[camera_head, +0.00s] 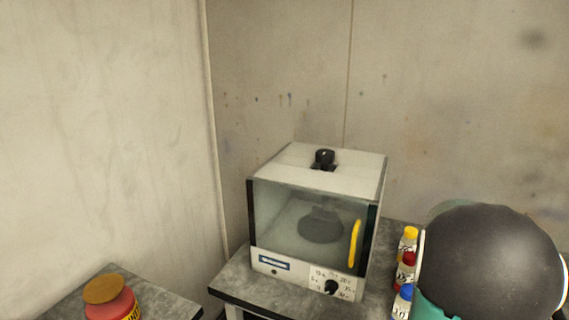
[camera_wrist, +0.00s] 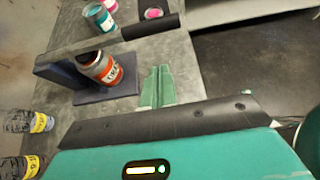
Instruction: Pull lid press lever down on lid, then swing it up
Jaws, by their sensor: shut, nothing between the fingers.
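In the wrist view the lid press has a dark blue base plate (camera_wrist: 118,86) and an upright block (camera_wrist: 58,68) at its left. Its lever, a grey bar with a black grip (camera_wrist: 152,26), runs to the upper right above the press. An orange-labelled can (camera_wrist: 103,69) stands on the plate, below the bar in the picture. Its dark top is partly hidden, so I cannot tell how the lid sits or whether the lever touches it. My gripper (camera_wrist: 157,69), with green fingers, is shut and empty, to the right of the can and apart from the black grip.
In the wrist view, a teal can (camera_wrist: 99,20) and a pink disc (camera_wrist: 153,12) are beyond the lever, and yellow-labelled bottles (camera_wrist: 40,122) are at left. The head view shows a glass-fronted machine (camera_head: 312,225), small bottles (camera_head: 405,270) and a red jar (camera_head: 115,306).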

